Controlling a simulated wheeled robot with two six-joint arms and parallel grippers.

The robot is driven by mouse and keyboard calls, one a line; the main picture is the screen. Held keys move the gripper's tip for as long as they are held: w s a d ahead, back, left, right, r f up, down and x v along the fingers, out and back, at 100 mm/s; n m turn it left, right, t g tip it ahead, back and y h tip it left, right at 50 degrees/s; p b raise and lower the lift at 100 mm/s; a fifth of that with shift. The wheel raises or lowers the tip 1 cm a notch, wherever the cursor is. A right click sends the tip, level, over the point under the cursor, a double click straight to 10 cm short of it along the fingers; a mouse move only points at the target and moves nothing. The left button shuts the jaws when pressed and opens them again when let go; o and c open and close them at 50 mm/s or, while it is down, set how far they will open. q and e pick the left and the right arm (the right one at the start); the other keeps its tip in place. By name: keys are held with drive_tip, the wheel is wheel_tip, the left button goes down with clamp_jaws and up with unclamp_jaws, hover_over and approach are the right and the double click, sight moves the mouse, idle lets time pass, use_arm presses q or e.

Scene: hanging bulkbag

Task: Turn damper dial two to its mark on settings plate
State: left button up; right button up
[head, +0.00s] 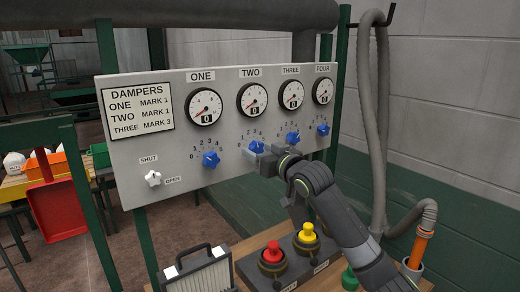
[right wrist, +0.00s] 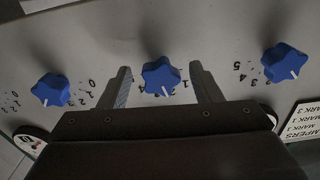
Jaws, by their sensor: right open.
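Damper dial two (head: 256,146) is a blue star-shaped knob on the grey panel, under the gauge labelled TWO (head: 252,99), whose window seems to read 0. My right gripper (head: 254,151) is at this dial and partly covers it. In the right wrist view, dial two (right wrist: 161,75) sits between the two spread fingers of the open gripper (right wrist: 163,88), with gaps on both sides. Its white pointer line points down in that view; its scale is partly hidden. The settings plate (head: 138,109) reads ONE MARK 1, TWO MARK 1, THREE MARK 3. My left gripper is not in view.
Dial one (head: 211,159), dial three (head: 293,138) and dial four (head: 323,130) flank dial two. A white shut/open knob (head: 153,179) is at lower left. Below are a red button (head: 273,253), a yellow button (head: 307,232) and a black-handled case (head: 198,272). A hose (head: 378,130) hangs at right.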

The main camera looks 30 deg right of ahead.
drive_tip(key=shift+w, duration=0.2)
drive_tip(key=c, duration=1)
drive_tip(key=shift+n, duration=1.2)
drive_tip(key=shift+d+n+p, duration=0.1)
drive_tip(key=shift+n+p, duration=0.2)
drive_tip(key=shift+n, duration=1.4)
